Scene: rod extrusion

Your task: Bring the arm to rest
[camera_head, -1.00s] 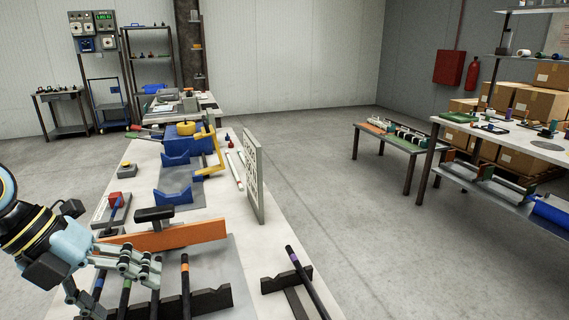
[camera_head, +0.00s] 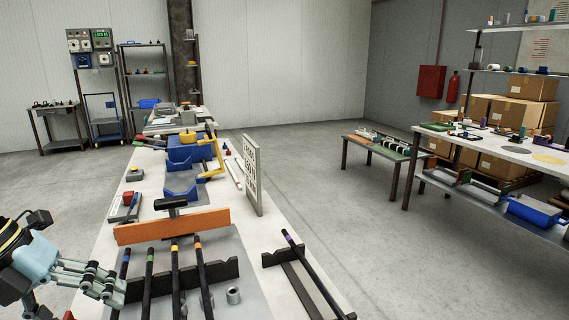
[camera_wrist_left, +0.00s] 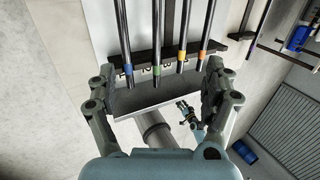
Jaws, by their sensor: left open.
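My left gripper (camera_head: 96,279) is at the lower left of the head view, left of the rods and over the table's left edge. It is open and empty. The left wrist view shows its two fingers (camera_wrist_left: 160,98) spread apart with nothing between them but the view beyond. Several dark rods (camera_head: 175,275) with coloured bands lie side by side on a black notched rack (camera_head: 222,270); they also show in the left wrist view (camera_wrist_left: 157,40), beyond the fingertips. Another rod (camera_head: 305,263) with a purple band lies on a separate black stand at the right. My right gripper is not in view.
An orange bar (camera_head: 172,226) stands across the table behind the rods. A small grey cylinder (camera_head: 233,295) stands by the rack. A blue cradle (camera_head: 184,186) and an upright pale panel (camera_head: 251,175) are farther back. Open floor (camera_head: 330,205) lies right of the table.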

